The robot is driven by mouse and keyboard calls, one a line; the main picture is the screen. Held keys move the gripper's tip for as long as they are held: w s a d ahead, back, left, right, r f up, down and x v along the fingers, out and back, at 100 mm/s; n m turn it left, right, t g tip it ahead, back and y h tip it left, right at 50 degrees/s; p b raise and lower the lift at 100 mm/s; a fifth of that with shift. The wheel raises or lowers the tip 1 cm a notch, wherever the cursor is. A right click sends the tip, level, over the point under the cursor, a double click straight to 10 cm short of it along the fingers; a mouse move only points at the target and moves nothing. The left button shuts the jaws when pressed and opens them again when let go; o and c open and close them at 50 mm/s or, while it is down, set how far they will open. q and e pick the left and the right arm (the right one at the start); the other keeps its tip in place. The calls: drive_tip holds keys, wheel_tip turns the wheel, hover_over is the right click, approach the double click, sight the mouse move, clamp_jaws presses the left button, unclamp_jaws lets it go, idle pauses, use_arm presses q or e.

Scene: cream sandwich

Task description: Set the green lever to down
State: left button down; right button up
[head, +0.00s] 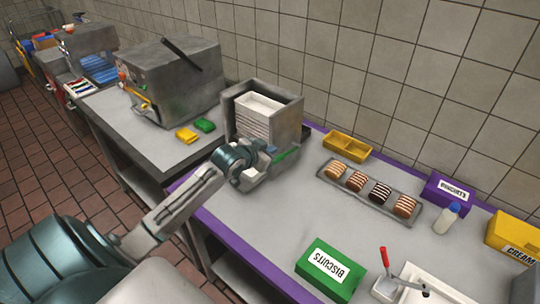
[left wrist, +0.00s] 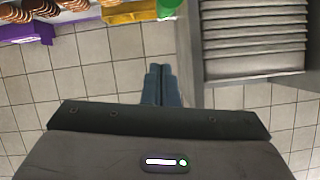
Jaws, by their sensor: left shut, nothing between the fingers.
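A grey metal dispenser (head: 290,118) holds a stack of white, layered pieces and stands at the left end of the purple-edged table. A green bar (head: 286,154), which looks like the lever, shows low on its front right side. Whether it is up or down I cannot tell. My left gripper (head: 268,151) is in front of the dispenser, close to the green bar; contact is unclear. In the left wrist view its fingers (left wrist: 161,84) are together and empty, with the dispenser's stack (left wrist: 255,35) at right and a green part (left wrist: 168,8) at the top edge.
A tray of striped biscuits (head: 368,192), a yellow tray (head: 346,147), a purple box (head: 447,193), a white bottle (head: 446,219) and a green BISCUITS box (head: 331,270) stand on the table. A yellow CREAM box (head: 513,236) is at right. The middle of the table is clear.

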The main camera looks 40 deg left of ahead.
sight(281, 157)
use_arm(q)
drive_tip(key=f, duration=0.1)
drive_tip(key=w+f+p, duration=0.1)
drive_tip(key=f+p, duration=0.1)
drive_tip(key=shift+w+a+f, duration=0.3)
drive_tip(key=shift+f, duration=0.1)
drive_tip(key=shift+s+a+f, duration=0.15)
drive_tip(key=shift+s+f, duration=0.05)
drive_tip(key=shift+f, duration=0.3)
drive_tip(key=shift+w, duration=0.1)
